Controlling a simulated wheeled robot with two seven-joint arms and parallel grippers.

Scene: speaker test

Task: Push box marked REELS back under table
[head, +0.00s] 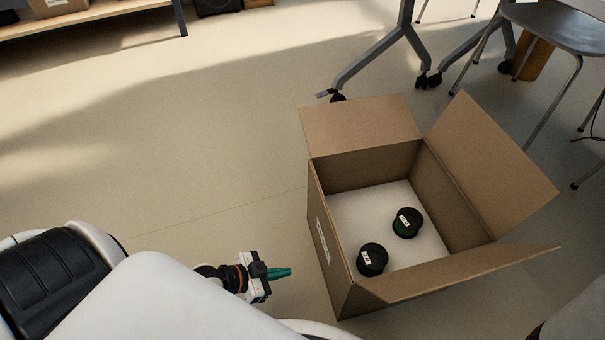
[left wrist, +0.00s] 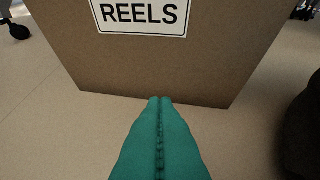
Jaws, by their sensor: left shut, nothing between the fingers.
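The open cardboard box (head: 318,240) stands on the floor, flaps spread. Two dark reels, one nearer (head: 372,260) and one farther (head: 407,222), lie on its pale inner bottom. In the left wrist view its brown side (left wrist: 170,65) fills the upper part, with a white REELS label (left wrist: 140,14). My left gripper (head: 290,272) has green fingers, shut and empty, just left of the box in the head view. In the left wrist view its fingertips (left wrist: 160,99) point at the lower edge of the labelled side; I cannot tell if they touch. My right gripper is not in view.
Grey table legs on casters (head: 375,62) stand behind the box. A chair (head: 565,30) with thin metal legs is at the upper right. A low wooden shelf (head: 95,20) is at the upper left. The floor (head: 180,150) left of the box is clear.

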